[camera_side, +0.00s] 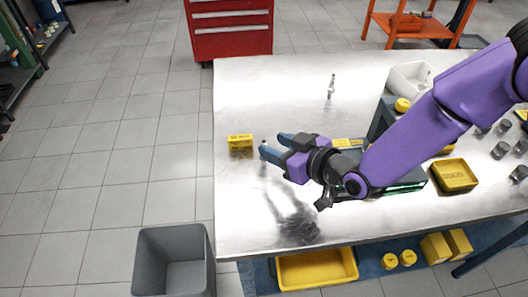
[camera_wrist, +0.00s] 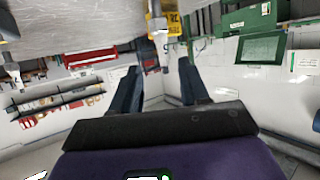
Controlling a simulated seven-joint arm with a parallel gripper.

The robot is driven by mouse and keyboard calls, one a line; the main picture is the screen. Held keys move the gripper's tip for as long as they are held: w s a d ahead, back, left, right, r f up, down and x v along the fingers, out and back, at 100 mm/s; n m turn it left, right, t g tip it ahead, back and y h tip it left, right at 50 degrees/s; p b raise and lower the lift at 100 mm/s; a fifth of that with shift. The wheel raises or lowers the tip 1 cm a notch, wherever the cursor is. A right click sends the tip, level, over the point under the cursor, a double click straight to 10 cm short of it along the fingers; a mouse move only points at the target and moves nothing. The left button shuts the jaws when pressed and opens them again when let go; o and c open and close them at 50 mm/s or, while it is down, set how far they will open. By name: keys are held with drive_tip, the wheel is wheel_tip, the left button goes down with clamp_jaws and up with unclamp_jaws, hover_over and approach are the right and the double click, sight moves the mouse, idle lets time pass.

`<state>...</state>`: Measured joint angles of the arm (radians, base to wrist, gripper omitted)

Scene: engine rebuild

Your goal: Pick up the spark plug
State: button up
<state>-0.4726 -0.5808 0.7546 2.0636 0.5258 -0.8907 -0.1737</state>
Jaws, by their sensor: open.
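A small upright metal piece that looks like a spark plug (camera_side: 263,145) stands on the table just beyond my fingertips, partly hidden by them. In the wrist view, where the table is at the top, the spark plug (camera_wrist: 158,38) shows beyond the gap between the fingers. My gripper (camera_side: 272,145) is open, empty and low over the table, pointing left. Its two fingers (camera_wrist: 159,68) stand apart in the wrist view. Another slim metal piece (camera_side: 331,86) stands upright farther back on the table; I cannot tell exactly what it is.
A yellow box (camera_side: 240,143) sits just beyond the spark plug, near the table's left edge; it also shows in the wrist view (camera_wrist: 165,18). A yellow tray (camera_side: 453,175) and a white bin (camera_side: 408,78) are to the right. The back left of the metal table (camera_side: 270,85) is clear.

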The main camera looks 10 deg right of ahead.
drive_tip(key=shift+s+a+f+x, duration=0.1)
drive_tip(key=shift+s+x, duration=0.05)
drive_tip(key=shift+x, duration=1.4)
drive_tip(key=shift+s+a+f+x, duration=0.1)
drive_tip(key=shift+x, duration=1.5)
drive_tip(key=shift+s, duration=0.1)
clamp_jaws()
